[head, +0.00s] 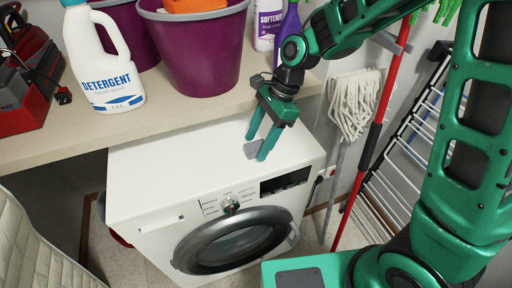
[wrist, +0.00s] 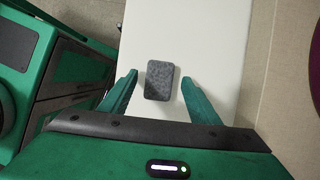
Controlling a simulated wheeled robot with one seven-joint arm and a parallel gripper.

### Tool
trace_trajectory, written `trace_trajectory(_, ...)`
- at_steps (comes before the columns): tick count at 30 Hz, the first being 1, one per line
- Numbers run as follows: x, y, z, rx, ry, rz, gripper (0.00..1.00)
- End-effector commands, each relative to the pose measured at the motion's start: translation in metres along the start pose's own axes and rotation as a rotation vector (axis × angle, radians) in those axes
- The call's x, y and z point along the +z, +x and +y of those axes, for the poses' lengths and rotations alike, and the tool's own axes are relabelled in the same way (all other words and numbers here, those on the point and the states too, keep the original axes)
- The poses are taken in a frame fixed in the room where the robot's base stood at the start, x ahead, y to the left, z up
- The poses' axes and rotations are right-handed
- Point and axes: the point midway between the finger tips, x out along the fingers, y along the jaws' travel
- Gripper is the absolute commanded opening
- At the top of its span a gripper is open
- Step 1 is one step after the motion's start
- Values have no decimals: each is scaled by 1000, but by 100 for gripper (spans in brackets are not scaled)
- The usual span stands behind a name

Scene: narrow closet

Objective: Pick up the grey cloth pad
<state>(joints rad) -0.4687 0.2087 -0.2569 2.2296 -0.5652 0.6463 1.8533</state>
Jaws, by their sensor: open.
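The grey cloth pad (head: 253,151) lies flat on the white top of the washing machine (head: 170,178), near its right end. In the wrist view the pad (wrist: 160,80) is a small dark grey rectangle with rounded corners. My gripper (head: 257,148) is open above the machine top, its fingers pointing down and partly in front of the pad. In the wrist view the pad sits between the two fingertips of my gripper (wrist: 159,80), a little past them, with a gap on each side. I cannot tell how high the fingertips are above the surface.
A shelf (head: 160,122) behind the machine holds a detergent bottle (head: 104,60), purple buckets (head: 198,50), a softener bottle (head: 266,25) and a red toolbox (head: 25,100). A mop (head: 354,105) and a drying rack (head: 405,140) stand at right. The machine's left top is clear.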

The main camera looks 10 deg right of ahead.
Motion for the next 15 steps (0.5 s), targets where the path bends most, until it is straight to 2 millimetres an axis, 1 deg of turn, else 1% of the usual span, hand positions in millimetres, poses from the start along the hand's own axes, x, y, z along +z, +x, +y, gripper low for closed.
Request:
trace_trajectory(4, 0, 0, 0, 0, 0, 0, 56)
trace_trajectory(5, 0, 0, 0, 0, 0, 0, 49)
trace_trajectory(6, 0, 0, 0, 0, 0, 0, 40)
trace_trajectory(8, 0, 0, 0, 0, 0, 0, 25)
trace_trajectory(9, 0, 0, 0, 0, 0, 0, 16)
trace_trajectory(10, 0, 0, 0, 0, 0, 0, 13)
trace_trajectory(11, 0, 0, 0, 0, 0, 0, 12)
trace_trajectory(12, 0, 0, 0, 0, 0, 0, 9)
trace_trajectory(15, 0, 0, 0, 0, 0, 0, 9)
